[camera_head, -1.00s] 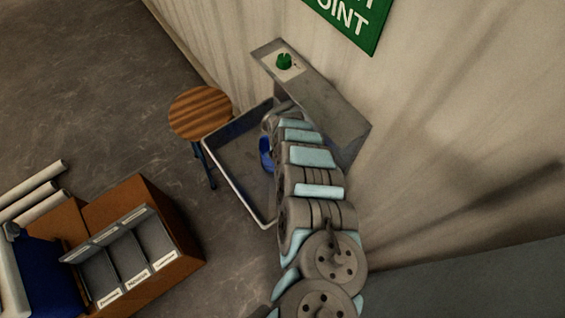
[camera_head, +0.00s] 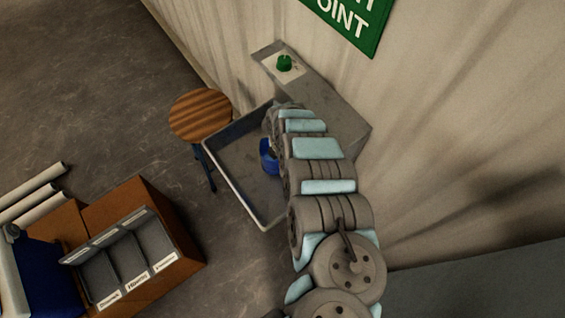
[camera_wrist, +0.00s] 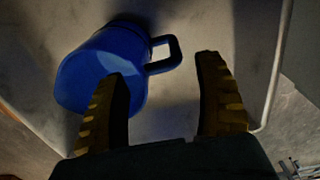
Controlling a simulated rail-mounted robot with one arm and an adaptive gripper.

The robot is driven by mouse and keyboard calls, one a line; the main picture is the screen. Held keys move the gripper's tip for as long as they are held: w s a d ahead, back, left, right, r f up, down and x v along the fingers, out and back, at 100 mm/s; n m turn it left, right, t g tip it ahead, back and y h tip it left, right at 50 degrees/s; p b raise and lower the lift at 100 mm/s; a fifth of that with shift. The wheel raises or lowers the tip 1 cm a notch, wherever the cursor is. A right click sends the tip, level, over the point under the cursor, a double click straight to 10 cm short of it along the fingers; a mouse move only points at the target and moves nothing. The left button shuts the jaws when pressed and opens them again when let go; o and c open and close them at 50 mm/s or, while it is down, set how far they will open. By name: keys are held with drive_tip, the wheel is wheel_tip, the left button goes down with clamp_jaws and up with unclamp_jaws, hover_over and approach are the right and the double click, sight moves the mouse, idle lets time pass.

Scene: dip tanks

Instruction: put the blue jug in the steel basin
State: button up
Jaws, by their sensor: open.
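The blue jug (camera_head: 268,160) is inside the rim of the steel basin (camera_head: 232,185) in the head view, partly covered by my arm. In the wrist view the jug (camera_wrist: 100,68) fills the upper left, with its handle (camera_wrist: 170,55) pointing right. The basin's rim (camera_wrist: 277,70) runs down the right side there. My gripper (camera_wrist: 163,70) is open, with yellow-and-black fingers spread apart. The left finger overlaps the jug's body in the picture, and the right finger is right of the handle. I cannot tell whether either touches it. My gripper is hidden behind my arm in the head view.
A grey ledge with a green knob (camera_head: 284,63) stands along the wall behind the basin. A round wooden stool (camera_head: 200,114) is to its left. A brown box with grey labelled compartments (camera_head: 125,262) is at the lower left. Open floor lies between.

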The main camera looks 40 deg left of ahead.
drive_tip(key=shift+r, duration=1.7)
